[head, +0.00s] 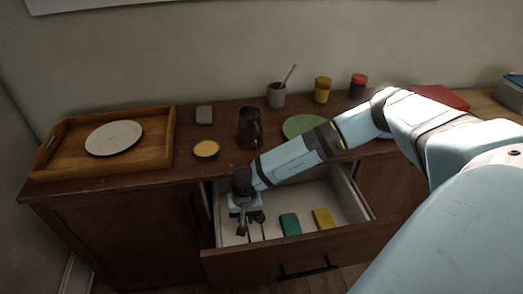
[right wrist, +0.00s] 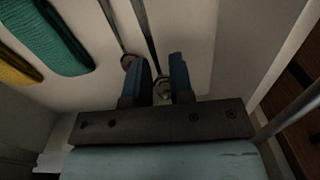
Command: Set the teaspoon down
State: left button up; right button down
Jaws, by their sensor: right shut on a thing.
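My right gripper (head: 243,228) reaches down into the left part of the open drawer (head: 298,202). In the right wrist view its two blue fingers (right wrist: 160,78) are shut on the teaspoon (right wrist: 154,50), a thin metal piece whose handle runs away from the fingers. The teaspoon is low, close to the pale drawer floor; whether it touches the floor I cannot tell. A second thin metal utensil (right wrist: 115,28) lies beside it on the drawer floor. My left gripper is not in view.
A green cloth-like block (head: 290,224) and a yellow one (head: 324,218) lie in the drawer to the right. On the cabinet top stand a wooden tray (head: 160,150) with a plate (head: 114,138), a dark jug (head: 249,128), a yellow-topped dish (head: 206,149) and a green plate (head: 302,126).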

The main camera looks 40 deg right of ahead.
notch_tip(320, 180, down, 6)
jog(key=shift+f+b, duration=0.25)
jog(key=shift+b, duration=0.3)
jog(key=shift+f, duration=0.4)
jog(key=c, duration=0.9)
grip_release()
jog(key=shift+c, duration=0.2)
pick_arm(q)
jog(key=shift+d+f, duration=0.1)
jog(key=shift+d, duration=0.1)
pick_arm(e)
jog(key=shift+r, duration=0.1)
